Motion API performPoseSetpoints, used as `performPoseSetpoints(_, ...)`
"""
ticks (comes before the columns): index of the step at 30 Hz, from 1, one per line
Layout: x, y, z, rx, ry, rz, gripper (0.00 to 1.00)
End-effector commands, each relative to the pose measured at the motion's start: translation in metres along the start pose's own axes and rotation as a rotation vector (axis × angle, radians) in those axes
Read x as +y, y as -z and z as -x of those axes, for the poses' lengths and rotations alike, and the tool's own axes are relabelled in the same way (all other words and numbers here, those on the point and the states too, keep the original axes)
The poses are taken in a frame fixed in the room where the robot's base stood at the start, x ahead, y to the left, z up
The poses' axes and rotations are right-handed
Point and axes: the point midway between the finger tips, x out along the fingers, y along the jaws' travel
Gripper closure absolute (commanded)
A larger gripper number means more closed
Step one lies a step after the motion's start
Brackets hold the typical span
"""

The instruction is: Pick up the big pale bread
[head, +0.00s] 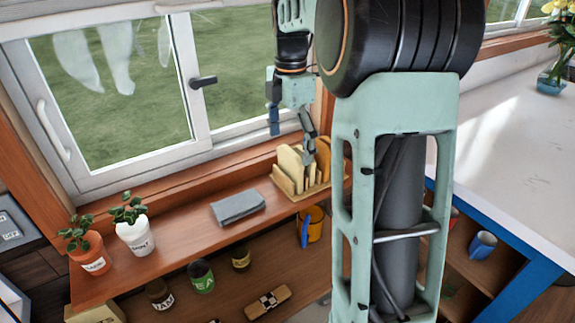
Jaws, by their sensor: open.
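A wooden slotted rack (284,184) stands on the window ledge and holds several upright flat pieces. The largest pale one, which looks like the big pale bread (289,163), is at the rack's left and looks more like a board than a loaf. A darker orange-brown piece (323,157) stands at the right, partly hidden by my arm. My gripper (291,143) is open and points down over the rack. One finger is up to the left of the pale piece, and the other overlaps the rack's middle in the picture. I cannot tell whether it touches anything.
A folded grey cloth (238,207) and two potted plants, orange (92,254) and white (135,237), share the wooden ledge (180,240). The window (110,90) is close behind. A white counter (510,150) is at right.

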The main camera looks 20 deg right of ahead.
Motion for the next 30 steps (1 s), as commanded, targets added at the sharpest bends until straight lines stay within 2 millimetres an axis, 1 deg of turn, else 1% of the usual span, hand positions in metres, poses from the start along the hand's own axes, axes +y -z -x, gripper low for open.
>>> performPoseSetpoints(1, 0.0, 0.0, -0.008, 0.0, 0.002, 0.0, 0.07)
performPoseSetpoints(3, 0.0, 0.0, -0.015, 0.0, 0.001, 0.0, 0.07)
performPoseSetpoints(8, -0.002, 0.001, -0.025, -0.001, 0.001, -0.001, 0.07)
performPoseSetpoints(12, -0.006, 0.004, -0.046, 0.0, 0.004, -0.001, 0.07)
performPoseSetpoints(16, -0.006, 0.004, -0.063, -0.002, 0.001, -0.001, 0.07)
performPoseSetpoints(20, -0.006, 0.003, -0.071, -0.003, -0.001, -0.001, 0.07)
performPoseSetpoints(26, -0.006, 0.003, -0.071, -0.003, -0.001, -0.001, 0.07)
performPoseSetpoints(30, -0.006, 0.003, -0.071, -0.003, -0.001, -0.001, 0.23)
